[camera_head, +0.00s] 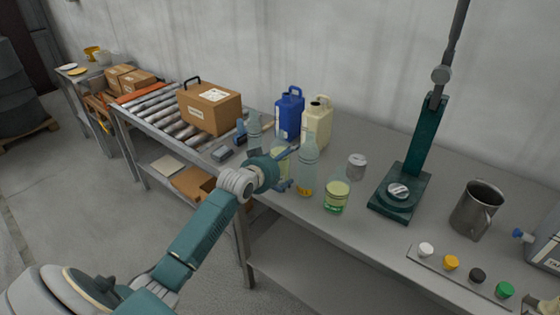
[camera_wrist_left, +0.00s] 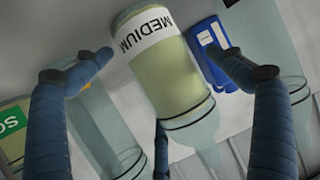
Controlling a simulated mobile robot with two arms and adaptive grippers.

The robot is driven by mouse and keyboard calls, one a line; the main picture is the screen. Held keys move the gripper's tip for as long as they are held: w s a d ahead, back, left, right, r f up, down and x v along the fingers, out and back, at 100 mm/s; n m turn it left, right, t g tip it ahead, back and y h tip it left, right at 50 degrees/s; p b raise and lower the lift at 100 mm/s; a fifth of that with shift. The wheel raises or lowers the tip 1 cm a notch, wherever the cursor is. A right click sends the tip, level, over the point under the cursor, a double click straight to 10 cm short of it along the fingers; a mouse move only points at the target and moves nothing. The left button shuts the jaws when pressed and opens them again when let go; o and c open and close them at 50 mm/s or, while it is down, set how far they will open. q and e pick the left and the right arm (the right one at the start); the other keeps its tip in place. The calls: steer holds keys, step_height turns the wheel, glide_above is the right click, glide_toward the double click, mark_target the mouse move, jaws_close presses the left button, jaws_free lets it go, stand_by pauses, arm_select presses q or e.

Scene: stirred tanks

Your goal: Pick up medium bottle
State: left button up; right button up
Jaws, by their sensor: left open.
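The medium bottle (camera_wrist_left: 165,75) is clear, holds pale yellow-green liquid and carries a white label reading MEDIUM. In the left wrist view it lies between the spread fingers of my left gripper (camera_wrist_left: 162,75), appearing upside down and tilted; I see gaps between the fingertips and its sides. In the head view the pale yellow bottle (camera_head: 281,154) stands on the bench, partly hidden behind my left gripper (camera_head: 286,170). My left gripper is open. My right gripper is not in view.
A taller clear bottle (camera_head: 308,168) stands close on the right, with a green-liquid flask (camera_head: 337,195) beyond. A spray bottle (camera_head: 254,130), blue jug (camera_head: 289,115) and cream jug (camera_head: 317,122) crowd behind. A teal stand (camera_head: 412,180) and steel mug (camera_head: 477,208) are farther right.

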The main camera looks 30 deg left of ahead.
arm_select(q)
steer(key=c, duration=1.4)
steer(key=shift+r, duration=0.1)
steer(key=shift+c, duration=0.9)
steer(key=shift+r, duration=0.1)
